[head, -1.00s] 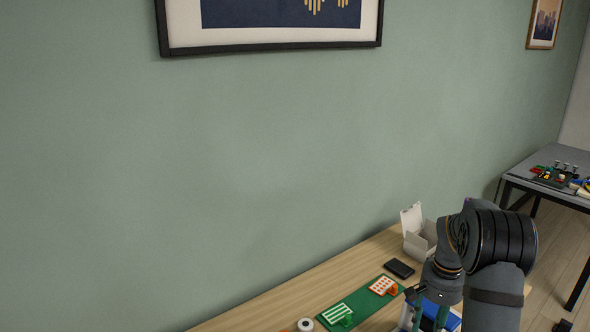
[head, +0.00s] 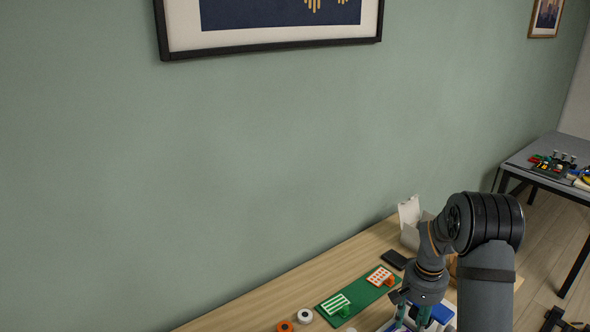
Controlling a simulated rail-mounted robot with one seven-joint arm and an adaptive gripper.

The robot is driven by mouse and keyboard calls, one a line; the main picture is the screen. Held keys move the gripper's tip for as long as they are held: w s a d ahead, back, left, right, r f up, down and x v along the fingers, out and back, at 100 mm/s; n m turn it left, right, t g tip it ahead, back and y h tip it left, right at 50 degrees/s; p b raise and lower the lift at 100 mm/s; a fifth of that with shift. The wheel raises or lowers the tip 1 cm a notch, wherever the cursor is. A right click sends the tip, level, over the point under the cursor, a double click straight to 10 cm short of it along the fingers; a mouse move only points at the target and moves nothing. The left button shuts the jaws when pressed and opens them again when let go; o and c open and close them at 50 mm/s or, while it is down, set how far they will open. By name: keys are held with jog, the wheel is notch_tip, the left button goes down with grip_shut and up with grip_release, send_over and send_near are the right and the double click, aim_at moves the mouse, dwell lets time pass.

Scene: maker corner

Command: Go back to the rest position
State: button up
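My arm comes in from the lower right in the head view. My gripper (head: 413,320) points down over the right part of the wooden workbench (head: 255,312), close to the bottom edge of the picture. Parts of its fingers show, but the tips are cut off or hidden, so I cannot tell whether it is open or shut, or whether it holds anything. A blue and white item (head: 440,313) lies beside and behind it, partly hidden by my arm.
A green board (head: 352,296) with a striped and a dotted card lies left of my gripper. A white roll (head: 305,316), an orange ring (head: 285,326), a black case (head: 395,259) and an open white box (head: 409,215) are nearby. A grey side table (head: 575,151) stands at right.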

jog(key=s+a+r+n+b, duration=0.1)
jog(key=s+a+r+n, duration=0.1)
jog(key=s+a+r, duration=0.2)
jog(key=s+a+r+n+b, duration=0.1)
jog(key=s+a+r, duration=0.3)
jog(key=s+a, duration=0.4)
jog(key=shift+s+a+n+b, duration=0.15)
jog(key=shift+s+n+b, duration=0.2)
jog(key=shift+s, duration=1.2)
jog(key=shift+r, duration=0.1)
